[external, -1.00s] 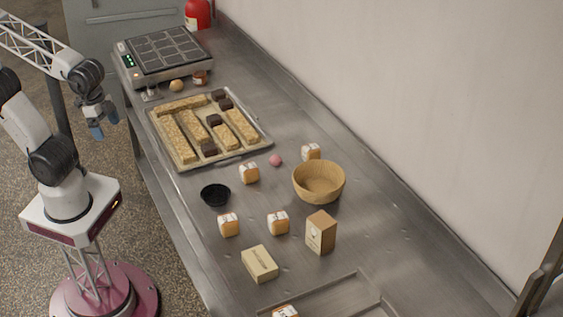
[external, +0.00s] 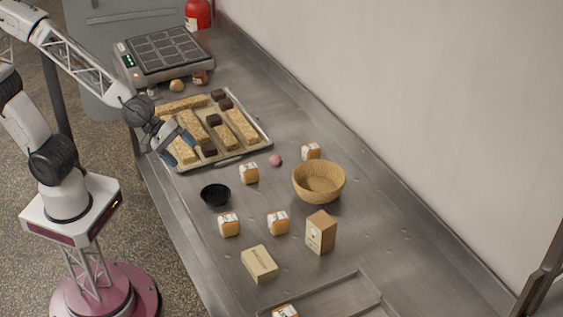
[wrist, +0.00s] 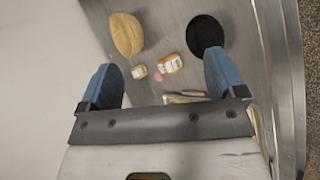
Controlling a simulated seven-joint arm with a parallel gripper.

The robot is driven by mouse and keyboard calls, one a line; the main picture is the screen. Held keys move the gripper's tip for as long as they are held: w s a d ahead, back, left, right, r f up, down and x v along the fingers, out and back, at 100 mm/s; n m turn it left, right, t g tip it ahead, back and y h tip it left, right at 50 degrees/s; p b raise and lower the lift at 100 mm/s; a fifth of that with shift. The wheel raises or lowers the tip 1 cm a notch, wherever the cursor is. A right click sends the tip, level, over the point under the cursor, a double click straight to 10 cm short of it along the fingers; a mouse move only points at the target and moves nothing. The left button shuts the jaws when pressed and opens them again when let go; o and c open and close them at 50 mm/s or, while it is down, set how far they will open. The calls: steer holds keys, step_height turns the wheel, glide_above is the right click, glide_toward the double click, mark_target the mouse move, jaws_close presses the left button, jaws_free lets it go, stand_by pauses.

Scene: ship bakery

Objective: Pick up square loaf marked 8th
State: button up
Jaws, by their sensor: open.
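Several small square loaves with white marked labels stand on the steel counter. In the external view one is beside the tray (external: 249,173), one behind the wooden bowl (external: 311,151), one front left (external: 228,225), one front middle (external: 278,223), and one at the bottom edge (external: 286,312). The markings are too small to read, so I cannot tell which is 8th. Two loaves show in the wrist view, a larger one (wrist: 170,64) and a smaller one (wrist: 139,71). My gripper (external: 179,149) is open and empty above the near edge of the baking tray, apart from every loaf.
The baking tray (external: 262,130) holds long bars and dark pieces. A black bowl (external: 215,195), wooden bowl (external: 319,183), pink ball (external: 275,160), brown carton (external: 321,232) and cream box (external: 260,264) stand among the loaves. A wall runs along the right.

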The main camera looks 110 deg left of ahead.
steer(key=w+a+f+n+t+y, duration=0.1)
steer(key=w+a+f+n+y, duration=0.3)
steer(key=w+a+f+n, duration=0.55)
steer(key=n+y, duration=0.5)
steer(key=n, duration=0.8)
glide_toward(241, 171)
steer(key=shift+g, duration=0.3)
steer(key=w, duration=0.1)
steer(key=w+a, duration=0.2)
steer(key=w, duration=0.1)
steer(key=shift+w+a+f, duration=0.15)
steer(key=shift+f, duration=0.2)
steer(key=shift+a+f+n, duration=0.25)
steer(key=shift+f+n, duration=0.05)
steer(key=shift+n, duration=0.05)
steer(key=shift+x, duration=1.25)
steer(key=shift+a, duration=0.1)
steer(key=shift+x, duration=2.5)
